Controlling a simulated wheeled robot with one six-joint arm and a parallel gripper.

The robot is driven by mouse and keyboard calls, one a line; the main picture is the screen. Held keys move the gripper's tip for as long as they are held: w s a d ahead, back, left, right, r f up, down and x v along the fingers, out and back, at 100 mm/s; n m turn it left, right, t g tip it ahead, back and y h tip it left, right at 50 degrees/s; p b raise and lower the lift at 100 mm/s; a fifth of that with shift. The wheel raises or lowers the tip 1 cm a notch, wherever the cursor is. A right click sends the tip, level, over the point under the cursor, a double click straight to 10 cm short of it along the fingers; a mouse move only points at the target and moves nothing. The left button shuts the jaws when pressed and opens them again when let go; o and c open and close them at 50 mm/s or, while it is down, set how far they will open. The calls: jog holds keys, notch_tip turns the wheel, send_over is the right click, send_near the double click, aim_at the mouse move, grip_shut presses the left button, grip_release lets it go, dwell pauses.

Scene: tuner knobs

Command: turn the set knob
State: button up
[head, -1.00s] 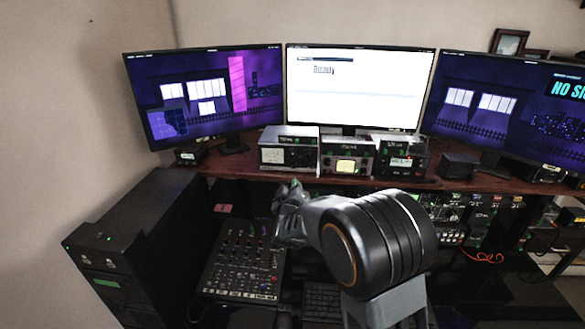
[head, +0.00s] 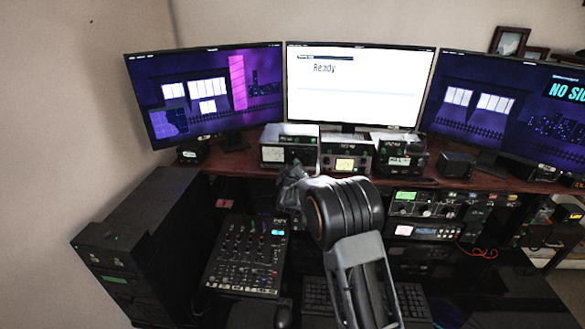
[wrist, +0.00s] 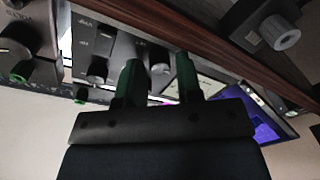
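My gripper (wrist: 158,82) shows two green fingers, apart and open, in the wrist view. A second knob (wrist: 97,71) is just left of the left finger on the same panel. The labels are too small to read, so I cannot tell which is the set knob. In the head view my gripper (head: 289,176) is in front of the small boxes on the desk shelf, partly hidden by my arm.
Three tuner-like boxes stand on the shelf: left (head: 288,154), middle (head: 346,163) and right (head: 398,160). Monitors stand behind them. A mixer (head: 246,256) and a keyboard (head: 320,298) lie below. A larger knob (wrist: 285,35) is at the wrist view's upper right.

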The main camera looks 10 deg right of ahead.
jog(key=shift+c, duration=0.4)
grip_shut()
jog(key=shift+f+b, duration=0.1)
jog(key=shift+b, duration=0.2)
jog(key=shift+m+b, duration=3.9)
jog(key=shift+b, duration=1.55)
